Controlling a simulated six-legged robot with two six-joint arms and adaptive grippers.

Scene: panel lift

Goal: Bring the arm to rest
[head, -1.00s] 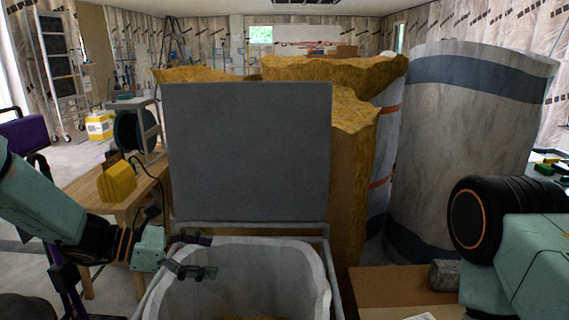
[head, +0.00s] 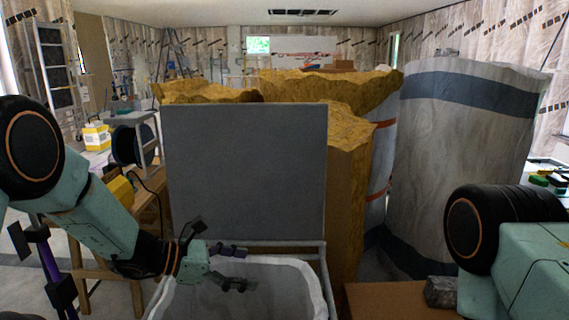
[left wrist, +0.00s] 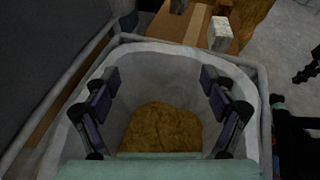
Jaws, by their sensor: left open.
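My left arm comes in from the left, and my left gripper (head: 222,258) is open and empty over the back left part of a grey bin with a pale liner (head: 318,290). In the left wrist view my left gripper (left wrist: 158,88) has its fingers spread wide above the bin's mouth. A brown lump (left wrist: 162,130) lies at the bottom of the bin, between the fingers in the picture and apart from them. Part of my right arm shows at the right edge; its gripper is out of view.
A flat grey panel (head: 244,170) stands upright at the bin's back edge. Behind it are yellow-brown insulation blocks (head: 350,170) and a large wrapped roll (head: 455,160). A cardboard box (head: 385,302) with a grey lump (head: 440,291) on it is right of the bin. A wooden table (head: 150,215) stands left.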

